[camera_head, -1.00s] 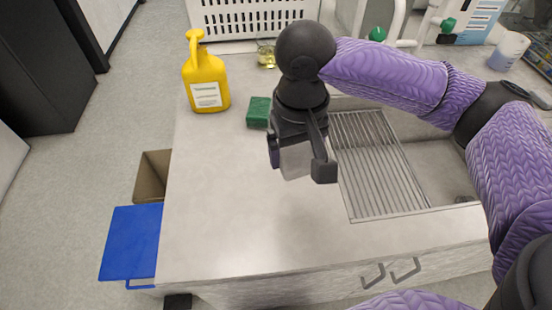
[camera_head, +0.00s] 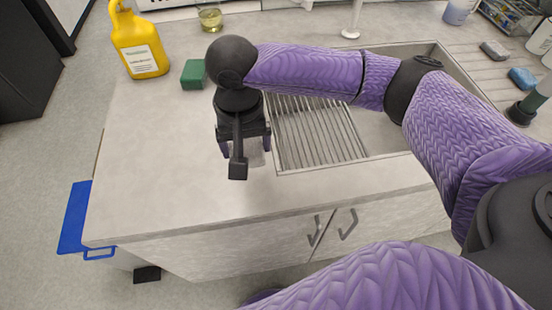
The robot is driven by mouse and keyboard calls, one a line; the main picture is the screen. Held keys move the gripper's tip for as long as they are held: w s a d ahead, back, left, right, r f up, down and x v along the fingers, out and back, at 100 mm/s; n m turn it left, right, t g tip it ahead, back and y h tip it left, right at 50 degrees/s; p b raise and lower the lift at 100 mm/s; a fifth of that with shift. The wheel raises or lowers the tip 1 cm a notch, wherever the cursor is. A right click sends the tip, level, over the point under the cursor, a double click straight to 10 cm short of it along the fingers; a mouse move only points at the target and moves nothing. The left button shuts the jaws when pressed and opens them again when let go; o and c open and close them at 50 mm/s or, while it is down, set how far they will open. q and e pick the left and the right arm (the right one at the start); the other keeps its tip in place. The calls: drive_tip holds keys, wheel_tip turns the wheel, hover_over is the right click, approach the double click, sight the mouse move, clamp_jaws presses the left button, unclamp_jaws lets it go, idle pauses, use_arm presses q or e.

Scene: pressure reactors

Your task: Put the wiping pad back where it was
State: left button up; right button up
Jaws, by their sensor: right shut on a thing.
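My right gripper (camera_head: 243,152) is shut on a pale, whitish pad (camera_head: 256,153), which looks like the wiping pad. It is over the countertop (camera_head: 180,170), just left of the sink's drying rack (camera_head: 315,130). The gripper hides much of the pad, and I cannot tell whether the pad touches the counter. My left gripper is not in view.
A green sponge (camera_head: 193,75), a yellow jug (camera_head: 138,43) and a glass beaker (camera_head: 210,18) stand behind and left. A grey sponge (camera_head: 495,50) and blue sponge (camera_head: 522,78) lie right of the sink (camera_head: 385,130). The left front counter is clear.

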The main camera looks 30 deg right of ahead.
sight(251, 182)
wheel_tip(251, 182, down, 10)
drive_tip(key=b, duration=0.4)
drive_tip(key=shift+w+a+f, duration=0.1)
drive_tip(key=shift+a+f, duration=0.05)
drive_tip(key=shift+f, duration=0.1)
drive_tip(key=shift+r, duration=0.15)
drive_tip(key=o, duration=1)
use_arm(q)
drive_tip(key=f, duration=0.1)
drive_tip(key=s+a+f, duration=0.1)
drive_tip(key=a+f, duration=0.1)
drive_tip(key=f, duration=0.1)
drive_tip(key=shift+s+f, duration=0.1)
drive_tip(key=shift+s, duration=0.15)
use_arm(e)
drive_tip(key=shift+o, duration=0.2)
drive_tip(key=shift+r, duration=0.3)
wheel_tip(251, 182, up, 11)
drive_tip(key=p, duration=0.5)
drive_tip(key=shift+f, duration=0.2)
drive_tip(key=shift+r, duration=0.5)
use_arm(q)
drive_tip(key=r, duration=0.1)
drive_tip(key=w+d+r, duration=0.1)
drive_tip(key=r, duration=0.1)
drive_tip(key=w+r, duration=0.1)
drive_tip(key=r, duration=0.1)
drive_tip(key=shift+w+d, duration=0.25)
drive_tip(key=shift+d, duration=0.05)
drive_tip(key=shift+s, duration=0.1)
